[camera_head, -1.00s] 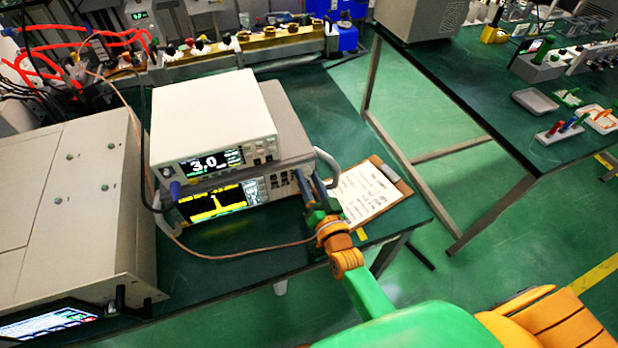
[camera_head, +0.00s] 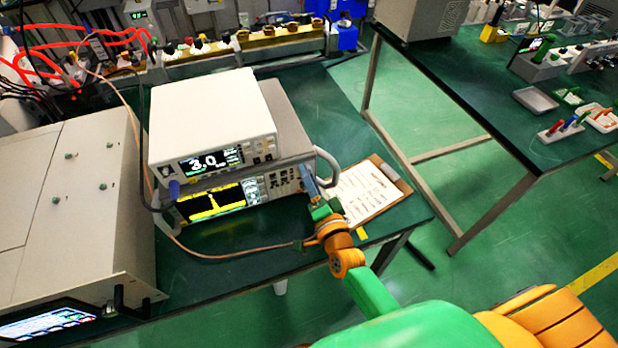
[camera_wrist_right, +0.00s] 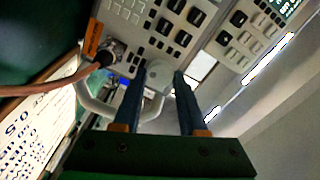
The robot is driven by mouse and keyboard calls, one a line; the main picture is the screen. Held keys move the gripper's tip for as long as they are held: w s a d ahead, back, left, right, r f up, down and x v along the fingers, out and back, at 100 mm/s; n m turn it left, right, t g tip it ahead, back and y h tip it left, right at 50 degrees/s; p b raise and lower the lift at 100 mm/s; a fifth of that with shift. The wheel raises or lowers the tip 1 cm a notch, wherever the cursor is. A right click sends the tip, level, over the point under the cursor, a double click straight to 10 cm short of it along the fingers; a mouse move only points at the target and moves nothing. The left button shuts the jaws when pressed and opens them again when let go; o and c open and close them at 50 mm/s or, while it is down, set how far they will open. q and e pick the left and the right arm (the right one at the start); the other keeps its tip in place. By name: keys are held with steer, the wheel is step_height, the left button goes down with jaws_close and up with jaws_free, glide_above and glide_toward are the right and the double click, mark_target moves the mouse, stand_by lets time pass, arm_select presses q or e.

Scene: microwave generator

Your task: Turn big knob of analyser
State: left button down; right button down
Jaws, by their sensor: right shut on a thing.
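The analyser (camera_head: 223,203) is the lower bench instrument, with a yellow trace on its dark screen, standing on the green table. My right gripper (camera_head: 304,172) is at the right end of its front panel, and the arm hides that corner in the head view. In the right wrist view, the two blue fingers of my right gripper (camera_wrist_right: 160,77) sit on either side of the pale round big knob (camera_wrist_right: 155,77) and are shut on it. The knob itself cannot be made out in the head view. My left gripper is not in view.
A white instrument (camera_head: 210,120) reading 3.0 sits on top of the analyser. A grey carry handle (camera_head: 328,165) and a clipboard (camera_head: 372,190) lie right of it. A brown cable (camera_wrist_right: 50,88) plugs into the panel near the knob. A large beige cabinet (camera_head: 75,190) stands left.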

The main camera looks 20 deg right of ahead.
stand_by(0.4)
steer(key=c, duration=0.7)
jaws_free()
steer(key=shift+c, duration=0.2)
steer(key=s, duration=0.7)
steer(key=shift+d, duration=0.1)
